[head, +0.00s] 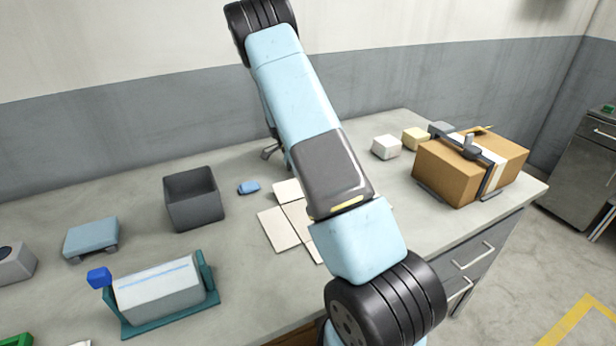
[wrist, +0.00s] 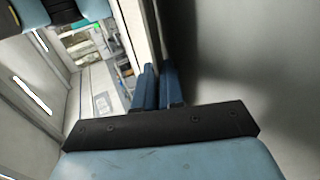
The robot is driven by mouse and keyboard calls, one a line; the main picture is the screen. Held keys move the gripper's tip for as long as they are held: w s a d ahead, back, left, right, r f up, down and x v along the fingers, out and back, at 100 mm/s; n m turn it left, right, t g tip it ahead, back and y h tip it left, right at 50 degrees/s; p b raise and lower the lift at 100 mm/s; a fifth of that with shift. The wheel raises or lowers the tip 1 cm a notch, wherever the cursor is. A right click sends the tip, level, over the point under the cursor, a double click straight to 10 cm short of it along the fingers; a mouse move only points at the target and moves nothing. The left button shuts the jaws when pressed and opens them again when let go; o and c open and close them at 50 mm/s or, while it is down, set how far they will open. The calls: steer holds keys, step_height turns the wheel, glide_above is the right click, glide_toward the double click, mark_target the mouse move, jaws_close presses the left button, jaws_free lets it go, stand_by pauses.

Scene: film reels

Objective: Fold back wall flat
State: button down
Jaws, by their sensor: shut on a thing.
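A cream carton blank (head: 278,228) lies open on the bench, its panels spread in a cross shape. Its back panel (head: 288,190) shows beside my arm, and my arm hides the right part of the blank. My gripper (wrist: 158,78) shows in the wrist view with its two blue fingers close together. A thin pale panel edge (wrist: 146,30) runs down to the fingers, and they are shut on it; I take it to be the back wall. In the head view my gripper is mostly hidden behind my arm.
A strapped brown box (head: 450,170) and two small pale blocks (head: 386,147) are at right. A teal cradle (head: 170,315) holds a grey piece at front left.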

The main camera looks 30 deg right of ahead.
stand_by(0.3)
steer(key=c, duration=1.3)
jaws_free()
steer(key=shift+w, duration=0.1)
steer(key=v, duration=1.3)
steer(key=shift+w, duration=0.15)
steer(key=shift+w+r, duration=0.15)
